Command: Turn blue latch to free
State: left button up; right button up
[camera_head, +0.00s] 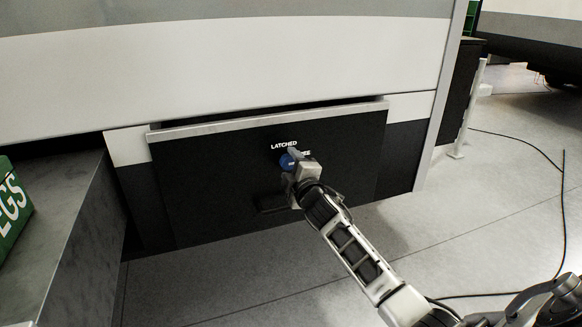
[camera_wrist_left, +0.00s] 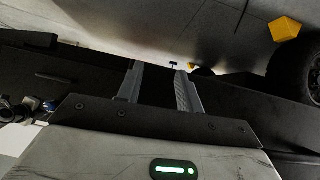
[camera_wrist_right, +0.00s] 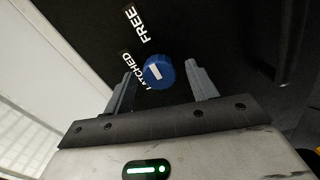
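The blue latch (camera_head: 286,161) is a round knob on a black panel (camera_head: 212,190). It also shows in the right wrist view (camera_wrist_right: 160,72), with a white bar on its face. The white word LATCHED (camera_wrist_right: 131,70) is beside it and FREE (camera_wrist_right: 149,24) is above it in that view. My right gripper (camera_head: 297,163) is at the knob and partly covers FREE in the head view. Its open fingers (camera_wrist_right: 160,76) stand either side of the knob, with gaps visible. My left gripper (camera_wrist_left: 160,72) is open and empty, and is outside the head view.
A grey bench (camera_head: 60,235) with a green box (camera_head: 12,208) stands at the left. A pale caravan wall (camera_head: 230,65) rises above the panel. A black cable (camera_head: 563,215) lies on the floor at the right. The floor before the panel is otherwise clear.

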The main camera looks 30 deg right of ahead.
jog(key=v, duration=1.6)
jog(key=shift+b, duration=0.35)
jog(key=shift+a+r, duration=0.1)
jog(key=shift+a, duration=0.05)
jog(key=s+a+f+m+g+y, duration=0.3)
jog(key=s+a+f+m, duration=0.2)
jog(key=s+a+f, duration=0.3)
jog(key=s+a+f+m+g+y, duration=0.4)
jog(key=s+a+f, duration=0.5)
jog(key=a+f, duration=0.3)
jog(key=shift+a+f+m, duration=0.4)
jog(key=shift+f+m, duration=0.1)
jog(key=shift+f, duration=0.2)
jog(key=shift+c, duration=0.4)
